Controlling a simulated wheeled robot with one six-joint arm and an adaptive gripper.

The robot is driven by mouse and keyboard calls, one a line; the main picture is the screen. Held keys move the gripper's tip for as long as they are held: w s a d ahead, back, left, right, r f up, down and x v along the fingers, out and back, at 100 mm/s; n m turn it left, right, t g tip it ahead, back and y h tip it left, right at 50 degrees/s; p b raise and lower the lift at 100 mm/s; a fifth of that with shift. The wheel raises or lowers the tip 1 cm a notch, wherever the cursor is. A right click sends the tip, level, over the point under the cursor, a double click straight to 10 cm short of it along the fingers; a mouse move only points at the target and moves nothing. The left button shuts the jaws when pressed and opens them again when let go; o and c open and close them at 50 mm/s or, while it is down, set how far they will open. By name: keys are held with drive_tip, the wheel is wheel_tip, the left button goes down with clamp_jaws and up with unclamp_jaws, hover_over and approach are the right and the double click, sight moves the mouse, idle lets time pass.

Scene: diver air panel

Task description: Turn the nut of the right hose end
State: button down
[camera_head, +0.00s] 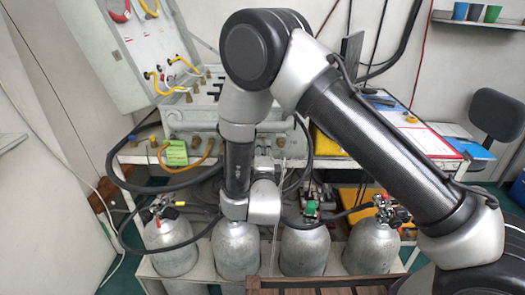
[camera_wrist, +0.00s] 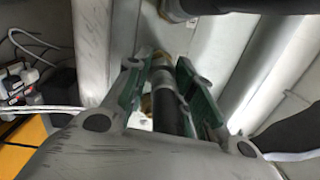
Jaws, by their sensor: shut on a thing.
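In the wrist view my gripper (camera_wrist: 163,88) has its two green-padded fingers on either side of a hose end (camera_wrist: 166,108). The hose is black and runs lengthwise between the pads. A metallic nut (camera_wrist: 161,74) shows at its far end, with a brass-coloured part just beyond it. The gripper is shut on this hose end; whether the pads bear on the nut itself or just behind it is hard to tell. In the head view my arm reaches down in front of the grey air panel (camera_head: 190,115), and the grip is largely hidden there.
Several grey cylinders (camera_head: 305,250) stand below the bench, with valves on top. A black hose (camera_head: 118,215) loops at the left. Papers (camera_head: 430,142) lie on the right.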

drive_tip(key=m, duration=0.4)
drive_tip(key=shift+f+m, duration=0.2)
drive_tip(key=shift+m, duration=0.2)
idle(0.4)
drive_tip(key=c, duration=1.2)
unclamp_jaws()
drive_tip(key=s, duration=0.7)
drive_tip(key=shift+s+f, duration=0.3)
drive_tip(key=shift+s, duration=0.1)
